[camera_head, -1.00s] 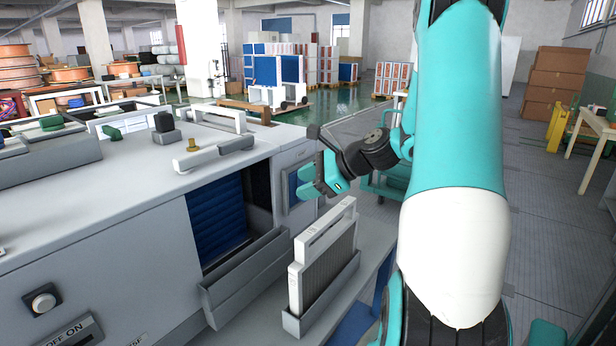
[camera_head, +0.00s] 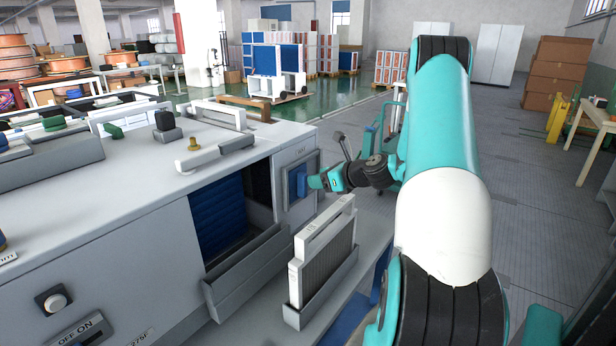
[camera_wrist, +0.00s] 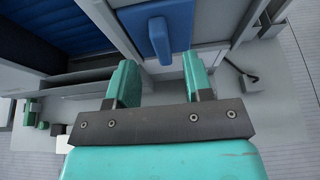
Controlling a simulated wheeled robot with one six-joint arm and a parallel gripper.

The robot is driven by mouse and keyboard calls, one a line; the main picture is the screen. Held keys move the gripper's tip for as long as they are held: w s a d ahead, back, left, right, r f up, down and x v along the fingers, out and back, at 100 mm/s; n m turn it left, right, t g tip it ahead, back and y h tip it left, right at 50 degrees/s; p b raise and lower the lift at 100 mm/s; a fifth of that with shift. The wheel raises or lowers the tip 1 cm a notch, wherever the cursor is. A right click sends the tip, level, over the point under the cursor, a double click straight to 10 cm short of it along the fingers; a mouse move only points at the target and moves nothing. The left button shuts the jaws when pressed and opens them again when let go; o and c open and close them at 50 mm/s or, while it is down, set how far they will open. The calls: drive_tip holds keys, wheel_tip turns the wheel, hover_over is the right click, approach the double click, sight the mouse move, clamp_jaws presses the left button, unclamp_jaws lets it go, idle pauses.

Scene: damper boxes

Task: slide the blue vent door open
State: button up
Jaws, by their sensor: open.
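The blue vent door (camera_head: 297,181) sits in a grey frame on the side of the pale machine, right of the dark opening. In the wrist view its blue panel (camera_wrist: 177,14) carries a raised blue handle (camera_wrist: 159,41). The handle also shows in the head view (camera_head: 302,182). My gripper (camera_head: 317,182) is just right of the handle and points at it. In the wrist view my gripper (camera_wrist: 158,68) is open with both fingers apart and nothing between them. The handle lies just ahead of the gap, and I see no contact.
A filter with a white frame (camera_head: 325,238) stands upright in a grey holder below the door. A grey open bin (camera_head: 245,275) hangs under the opening with dark blue ribbing (camera_head: 218,217). Open floor (camera_head: 540,215) lies on the right.

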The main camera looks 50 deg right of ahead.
sight(301, 185)
drive_tip(key=x, duration=0.5)
drive_tip(key=shift+p, duration=0.35)
